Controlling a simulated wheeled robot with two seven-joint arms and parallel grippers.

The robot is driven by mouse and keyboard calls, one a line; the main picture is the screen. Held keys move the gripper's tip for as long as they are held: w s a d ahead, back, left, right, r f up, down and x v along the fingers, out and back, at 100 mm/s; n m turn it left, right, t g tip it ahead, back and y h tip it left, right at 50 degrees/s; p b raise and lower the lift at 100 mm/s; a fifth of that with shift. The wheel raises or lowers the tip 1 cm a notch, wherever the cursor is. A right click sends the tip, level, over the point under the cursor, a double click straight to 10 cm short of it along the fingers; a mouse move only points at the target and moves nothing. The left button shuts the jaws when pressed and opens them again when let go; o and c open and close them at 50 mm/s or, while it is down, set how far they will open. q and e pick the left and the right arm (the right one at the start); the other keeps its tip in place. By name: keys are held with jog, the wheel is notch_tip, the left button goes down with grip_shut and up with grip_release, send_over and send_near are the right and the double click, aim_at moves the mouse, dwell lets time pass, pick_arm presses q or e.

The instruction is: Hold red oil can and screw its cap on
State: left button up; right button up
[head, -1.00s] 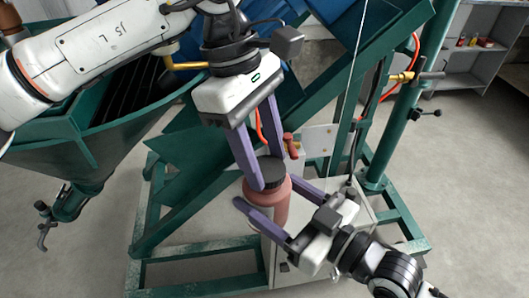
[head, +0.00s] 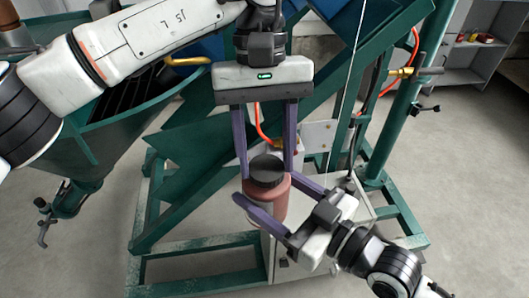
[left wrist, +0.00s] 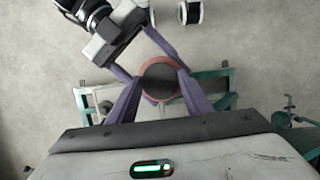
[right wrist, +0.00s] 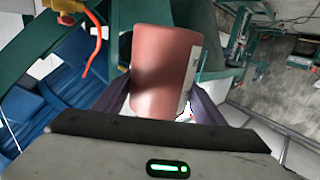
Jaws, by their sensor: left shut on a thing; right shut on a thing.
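The red oil can (head: 272,208) is upright in the middle of the head view, with its dark round cap (head: 267,171) on top. My right gripper (head: 272,198) is shut on the can's body from the lower right; the can also fills the middle of the right wrist view (right wrist: 163,70), a pale label on its right side. My left gripper (head: 264,177) comes from above, its two purple fingers shut on either side of the cap. In the left wrist view the cap (left wrist: 160,81) sits between the fingertips, with the red rim around it. The cap's threads are hidden.
A green machine frame (head: 190,180) stands behind and around the can, with a green hopper (head: 90,160) at left. An orange hose (head: 262,125) runs behind my left fingers. Grey shelves (head: 470,60) stand far right.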

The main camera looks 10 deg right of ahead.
pick_arm(q)
jog(key=m+y, duration=0.1)
jog(key=m, duration=0.5)
jog(key=shift+d+m+t+y, duration=0.2)
jog(key=shift+m+t+y, duration=0.1)
jog(key=shift+m+y, duration=0.1)
jog(key=m+t+y, duration=0.1)
jog(key=m, duration=0.5)
jog(key=shift+s, duration=0.1)
jog(key=o, duration=1)
jog(key=shift+r, duration=2.25)
jog(key=shift+c, duration=0.4)
